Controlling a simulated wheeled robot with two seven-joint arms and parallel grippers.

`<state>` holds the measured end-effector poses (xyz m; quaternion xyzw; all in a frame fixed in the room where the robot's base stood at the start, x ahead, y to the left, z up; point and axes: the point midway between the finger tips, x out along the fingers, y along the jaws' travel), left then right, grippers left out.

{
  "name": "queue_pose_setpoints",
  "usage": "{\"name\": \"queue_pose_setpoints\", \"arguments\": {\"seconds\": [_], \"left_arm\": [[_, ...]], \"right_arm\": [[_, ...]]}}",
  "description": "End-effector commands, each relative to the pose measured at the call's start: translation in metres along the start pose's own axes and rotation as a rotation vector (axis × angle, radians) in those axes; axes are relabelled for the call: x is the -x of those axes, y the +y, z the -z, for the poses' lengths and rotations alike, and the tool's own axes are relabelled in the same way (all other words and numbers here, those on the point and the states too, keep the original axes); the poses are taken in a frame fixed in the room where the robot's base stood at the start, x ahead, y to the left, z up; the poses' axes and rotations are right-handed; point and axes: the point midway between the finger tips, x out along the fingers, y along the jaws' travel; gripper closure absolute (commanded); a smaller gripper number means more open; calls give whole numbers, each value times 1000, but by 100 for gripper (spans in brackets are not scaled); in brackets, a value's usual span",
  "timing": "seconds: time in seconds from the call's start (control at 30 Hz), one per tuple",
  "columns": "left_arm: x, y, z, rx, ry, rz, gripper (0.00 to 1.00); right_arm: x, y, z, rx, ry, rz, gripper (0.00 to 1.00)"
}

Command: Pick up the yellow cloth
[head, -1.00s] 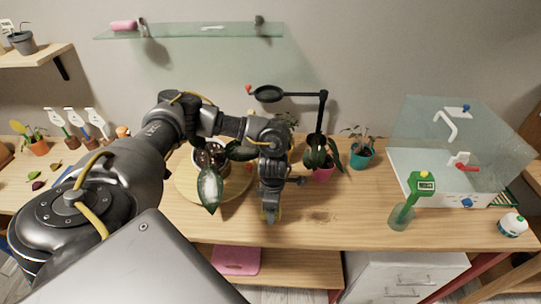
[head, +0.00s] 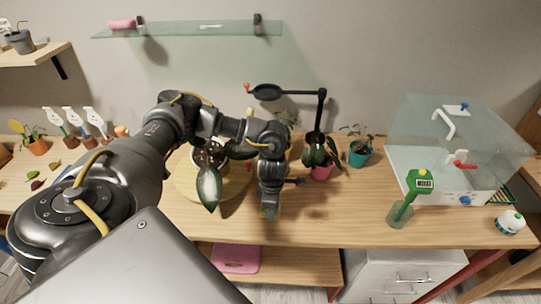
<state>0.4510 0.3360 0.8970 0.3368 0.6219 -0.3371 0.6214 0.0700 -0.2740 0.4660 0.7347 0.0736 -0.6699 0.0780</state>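My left arm reaches in from the left across the table. Its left gripper (head: 269,212) points down over the wooden tabletop (head: 330,218), in front of the round board. A small yellowish patch shows at its fingertips, too small to tell whether it is the yellow cloth or part of the gripper. I cannot make out the yellow cloth clearly anywhere else. The finger gap is not clear. My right gripper is not in view.
A potted plant (head: 209,185) on a round board stands left of the gripper. The front middle is mostly clear.

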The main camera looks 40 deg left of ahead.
Motion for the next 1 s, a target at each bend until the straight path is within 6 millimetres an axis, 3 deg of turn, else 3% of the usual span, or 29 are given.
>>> {"name": "queue_pose_setpoints", "arguments": {"seconds": [0.17,0.3,0.57,0.8,1.0], "left_arm": [[12,1,-1,-1,-3,-2,79],[32,-1,-2,-5,-5,-3,79],[93,-44,-26,-13,-4,-8,79],[112,-94,-51,-12,-2,-4,79],[124,-117,-62,-6,-2,-2,79]], "right_arm": [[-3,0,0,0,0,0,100],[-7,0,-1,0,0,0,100],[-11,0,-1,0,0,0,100],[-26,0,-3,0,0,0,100],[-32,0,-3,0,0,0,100]]}}
